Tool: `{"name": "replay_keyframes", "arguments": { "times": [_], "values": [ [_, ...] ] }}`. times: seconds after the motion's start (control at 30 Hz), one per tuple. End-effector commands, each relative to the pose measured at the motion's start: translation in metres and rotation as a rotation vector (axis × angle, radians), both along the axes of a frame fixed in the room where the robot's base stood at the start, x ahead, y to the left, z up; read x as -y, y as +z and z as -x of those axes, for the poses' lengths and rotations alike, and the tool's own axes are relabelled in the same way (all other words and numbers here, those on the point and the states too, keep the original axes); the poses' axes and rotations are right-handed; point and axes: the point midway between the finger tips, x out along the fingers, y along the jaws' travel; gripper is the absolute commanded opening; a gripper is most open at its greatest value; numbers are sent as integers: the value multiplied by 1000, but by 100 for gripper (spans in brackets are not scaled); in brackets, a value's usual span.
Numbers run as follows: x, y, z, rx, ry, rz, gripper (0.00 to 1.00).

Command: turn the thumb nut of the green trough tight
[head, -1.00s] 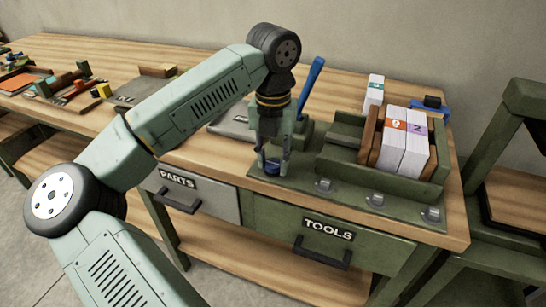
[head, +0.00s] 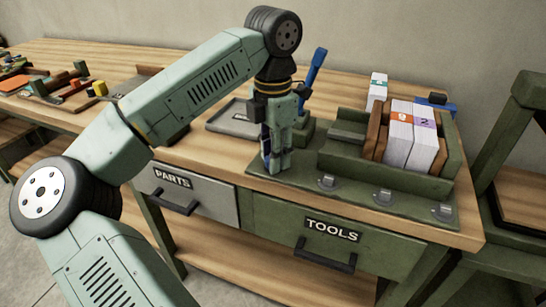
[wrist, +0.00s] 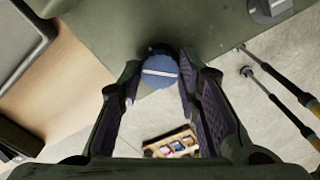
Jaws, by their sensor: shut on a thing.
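The green trough (head: 440,178) stands on a green base plate (head: 355,200) at the right of the bench in the head view. Wooden boards and white blocks (head: 398,142) sit in it. The thumb nut (wrist: 160,70) is blue and round with a white line across its top in the wrist view. My gripper (head: 276,165) points down at the left end of the plate. In the wrist view its fingers (wrist: 160,78) lie on either side of the nut, shut on it. The fingers hide the nut in the head view.
A blue lever (head: 314,70) rises behind my gripper. A grey tray (head: 228,120) lies left of it. Drawers marked PARTS (head: 188,190) and TOOLS (head: 325,238) sit below the bench top.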

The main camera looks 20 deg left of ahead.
Motion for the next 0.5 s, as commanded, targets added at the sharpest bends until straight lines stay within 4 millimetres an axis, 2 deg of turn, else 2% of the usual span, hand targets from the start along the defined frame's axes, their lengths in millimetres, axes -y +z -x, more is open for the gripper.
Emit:
{"name": "replay_keyframes", "arguments": {
  "times": [0.5],
  "values": [
    [0, 0, -1, 1, -482, 1, 3]
  ]
}}
